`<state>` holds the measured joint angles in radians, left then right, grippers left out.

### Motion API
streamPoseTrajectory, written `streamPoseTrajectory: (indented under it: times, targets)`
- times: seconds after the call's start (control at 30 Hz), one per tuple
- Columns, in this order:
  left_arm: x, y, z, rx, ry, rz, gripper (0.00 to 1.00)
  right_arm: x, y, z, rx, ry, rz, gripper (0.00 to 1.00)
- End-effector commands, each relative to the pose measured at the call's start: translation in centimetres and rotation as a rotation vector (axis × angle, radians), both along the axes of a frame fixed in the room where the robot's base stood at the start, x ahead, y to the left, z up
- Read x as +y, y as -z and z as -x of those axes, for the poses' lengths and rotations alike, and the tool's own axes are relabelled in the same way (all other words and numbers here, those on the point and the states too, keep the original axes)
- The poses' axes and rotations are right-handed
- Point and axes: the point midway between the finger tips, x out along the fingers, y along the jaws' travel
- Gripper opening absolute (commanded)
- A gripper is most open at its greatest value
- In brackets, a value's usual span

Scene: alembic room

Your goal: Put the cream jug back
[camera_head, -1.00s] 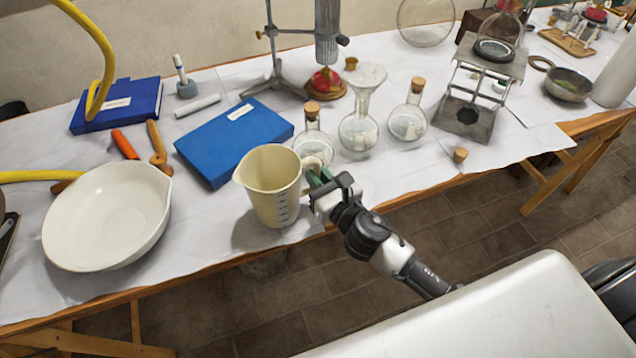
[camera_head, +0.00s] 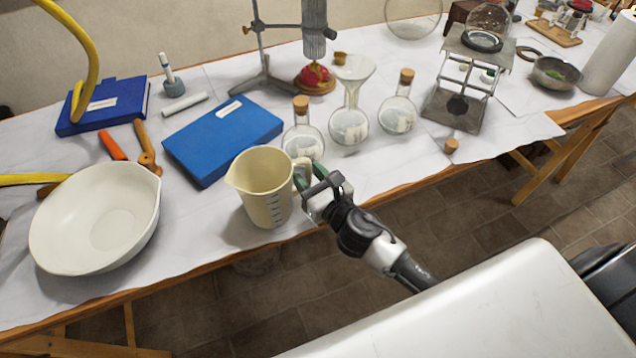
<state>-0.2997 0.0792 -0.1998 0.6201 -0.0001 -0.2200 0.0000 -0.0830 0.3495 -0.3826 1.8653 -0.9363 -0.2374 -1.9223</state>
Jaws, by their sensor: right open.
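The cream jug (camera_head: 263,187), with dark measuring marks on its side, stands upright near the front edge of the table. Its spout points left and its handle (camera_head: 302,173) faces right, towards my right gripper. My right gripper (camera_head: 310,177) is open at the handle, with its green-tipped fingers around or beside it; I cannot tell whether they touch it. My left gripper does not show.
A white bowl (camera_head: 97,217) stands left of the jug, and a blue book (camera_head: 222,139) lies behind it. Stoppered flasks (camera_head: 303,142) and a funnel flask (camera_head: 349,125) stand close behind my gripper. The cloth-covered table (camera_head: 196,243) is bare between bowl and jug.

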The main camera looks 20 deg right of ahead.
Motion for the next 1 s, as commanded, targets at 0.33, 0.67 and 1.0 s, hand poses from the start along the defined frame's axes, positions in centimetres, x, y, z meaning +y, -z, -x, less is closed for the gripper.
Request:
streamPoseTrajectory:
  times: [0.33,0.67,1.0]
  targets:
    - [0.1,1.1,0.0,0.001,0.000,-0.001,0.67,-1.4,0.2,6.1,0.003,0.000,0.000,0.40]
    - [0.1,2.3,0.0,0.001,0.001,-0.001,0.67,-2.6,0.0,11.0,0.000,0.001,-0.002,0.40]
    - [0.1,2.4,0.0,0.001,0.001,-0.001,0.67,-2.7,-0.2,11.7,-0.002,0.001,0.000,0.40]
